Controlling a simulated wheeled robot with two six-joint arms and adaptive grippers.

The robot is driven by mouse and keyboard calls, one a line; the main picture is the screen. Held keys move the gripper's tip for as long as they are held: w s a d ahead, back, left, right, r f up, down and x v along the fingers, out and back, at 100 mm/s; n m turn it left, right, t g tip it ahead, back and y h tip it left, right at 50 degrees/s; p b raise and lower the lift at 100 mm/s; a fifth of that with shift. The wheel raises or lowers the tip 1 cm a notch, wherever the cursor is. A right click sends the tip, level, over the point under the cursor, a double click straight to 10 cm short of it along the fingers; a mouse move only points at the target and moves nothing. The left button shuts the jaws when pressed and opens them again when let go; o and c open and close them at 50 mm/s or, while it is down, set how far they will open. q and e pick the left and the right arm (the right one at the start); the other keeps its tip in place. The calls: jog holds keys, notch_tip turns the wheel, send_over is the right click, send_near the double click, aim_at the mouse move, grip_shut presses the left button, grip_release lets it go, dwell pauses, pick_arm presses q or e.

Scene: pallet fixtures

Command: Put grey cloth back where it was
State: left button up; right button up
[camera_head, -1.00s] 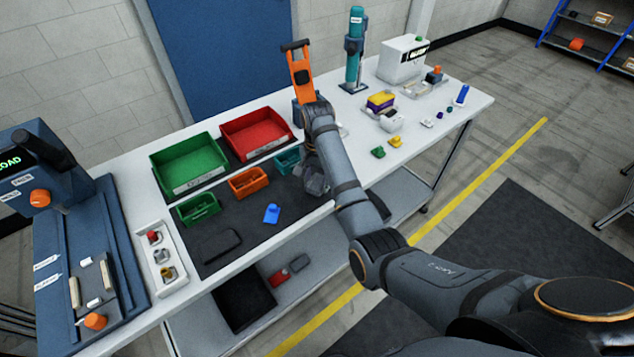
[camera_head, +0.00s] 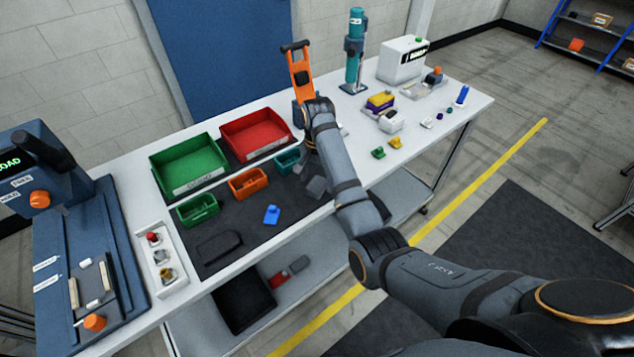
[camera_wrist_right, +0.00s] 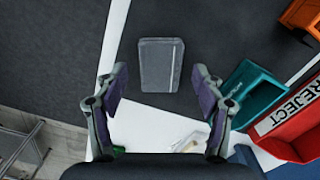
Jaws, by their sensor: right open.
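The grey cloth (camera_wrist_right: 161,65) is a flat, folded grey rectangle with a lighter stripe near one edge. It lies on the dark mat (camera_wrist_right: 225,35), and in the head view it shows at the mat's right end (camera_head: 316,187), partly hidden by my right arm. My right gripper (camera_wrist_right: 160,72) is open, its fingers apart on either side of the cloth in the wrist view, with nothing between them. In the head view it is mostly hidden behind my forearm. My left gripper is not in view.
Near the cloth are a teal bin (camera_head: 287,161), an orange bin (camera_head: 248,182) and a red reject bin (camera_head: 257,133). A blue object (camera_head: 271,214) and a black pad (camera_head: 219,246) lie on the mat. An orange upright tool (camera_head: 301,75) stands behind my arm.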

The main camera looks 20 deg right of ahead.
aim_at(317, 184)
notch_tip(317, 184, up, 6)
jog(key=p, duration=0.2)
jog(key=shift+f+p, duration=0.2)
jog(key=shift+p, duration=0.15)
notch_tip(317, 184, up, 5)
jog(key=p, duration=0.5)
